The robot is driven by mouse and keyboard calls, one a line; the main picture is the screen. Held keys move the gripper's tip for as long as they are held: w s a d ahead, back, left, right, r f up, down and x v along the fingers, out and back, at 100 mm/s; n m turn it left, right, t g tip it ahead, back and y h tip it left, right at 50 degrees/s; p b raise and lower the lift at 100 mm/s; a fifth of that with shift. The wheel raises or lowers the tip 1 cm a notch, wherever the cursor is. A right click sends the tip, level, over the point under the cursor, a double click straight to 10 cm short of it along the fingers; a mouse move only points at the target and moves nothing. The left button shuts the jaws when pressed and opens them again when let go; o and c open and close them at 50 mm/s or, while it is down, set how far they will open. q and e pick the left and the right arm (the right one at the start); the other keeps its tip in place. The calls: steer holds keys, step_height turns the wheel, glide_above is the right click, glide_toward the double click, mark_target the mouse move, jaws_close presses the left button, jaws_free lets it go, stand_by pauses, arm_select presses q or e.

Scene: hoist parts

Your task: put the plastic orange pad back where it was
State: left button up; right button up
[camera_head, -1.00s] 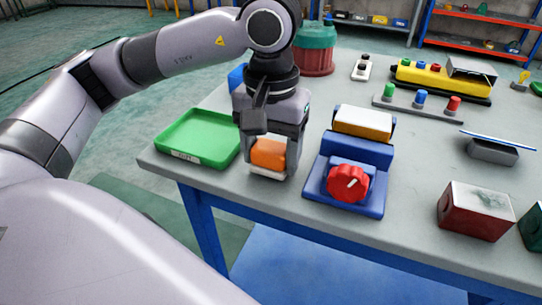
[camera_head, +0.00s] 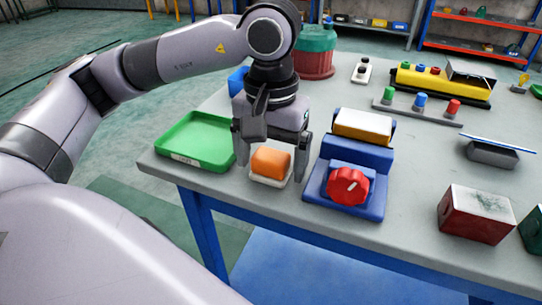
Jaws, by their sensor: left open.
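The orange pad (camera_head: 271,162) sits on a small white base (camera_head: 268,181) near the table's front edge, between the green tray and the blue fixture. My left gripper (camera_head: 271,172) points down over the pad. Its two fingers are spread wide, one on each side of the pad, with a gap to it. The back of the pad is partly hidden by the gripper. My right gripper is not in view.
A green tray (camera_head: 168,155) lies just left of the gripper. A blue fixture (camera_head: 318,190) with a red knob (camera_head: 348,186) stands close on the right. A red box (camera_head: 470,220) is farther right. A red and green container (camera_head: 316,62) stands behind.

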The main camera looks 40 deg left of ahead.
mark_target(271, 154)
arm_select(q)
step_height(271, 154, up, 11)
steer(key=shift+f+p, duration=0.2)
steer(key=shift+p, duration=0.95)
steer(key=shift+r, duration=0.6)
